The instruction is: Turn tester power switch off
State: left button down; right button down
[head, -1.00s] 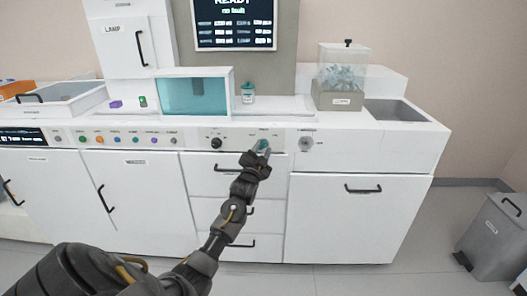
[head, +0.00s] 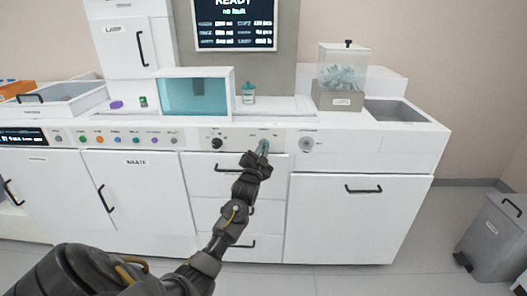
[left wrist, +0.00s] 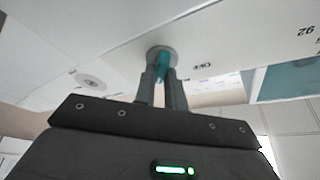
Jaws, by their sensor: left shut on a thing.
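The tester's power switch is a teal knob on a round grey base on the white front panel. It shows in the head view (head: 264,145), partly hidden by my gripper, and in the left wrist view (left wrist: 162,66). My left gripper (head: 258,158) reaches up to it from below. Its two fingers (left wrist: 160,82) are shut on the teal knob, one on each side. An "OFF" label stands on the panel beside the knob in the left wrist view. My right gripper is in neither view.
A black knob (head: 216,143) sits left of the switch and a round grey fitting (head: 306,144) right of it. Drawers with black handles lie below. A screen (head: 235,24) above reads "READY". A grey bin (head: 497,238) stands on the floor at right.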

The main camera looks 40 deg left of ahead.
pick_arm(q)
jog(key=shift+w+d+n+g+y+b, duration=0.1)
jog(key=shift+n+g+y+b, duration=0.8)
jog(key=shift+n, duration=3.15)
jog(key=shift+w+d+n+g+y+b, duration=0.15)
jog(key=shift+n+g+y, duration=1.65)
jog(key=shift+n, duration=2.2)
jog(key=shift+d+n+g+y+b, duration=0.1)
jog(key=shift+n+g+y+b, duration=0.25)
jog(key=shift+n+g+y, duration=2.35)
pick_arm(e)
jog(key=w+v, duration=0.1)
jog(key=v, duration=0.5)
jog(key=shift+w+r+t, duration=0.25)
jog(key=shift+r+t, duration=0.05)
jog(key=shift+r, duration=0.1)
pick_arm(q)
jog(key=n+t+h, duration=0.1)
jog(key=n+t, duration=0.2)
jog(key=shift+h, duration=0.3)
jog(key=shift+r, duration=0.1)
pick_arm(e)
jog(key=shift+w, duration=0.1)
pick_arm(q)
jog(key=c, duration=1.5)
grip_release()
jog(key=shift+o, duration=0.2)
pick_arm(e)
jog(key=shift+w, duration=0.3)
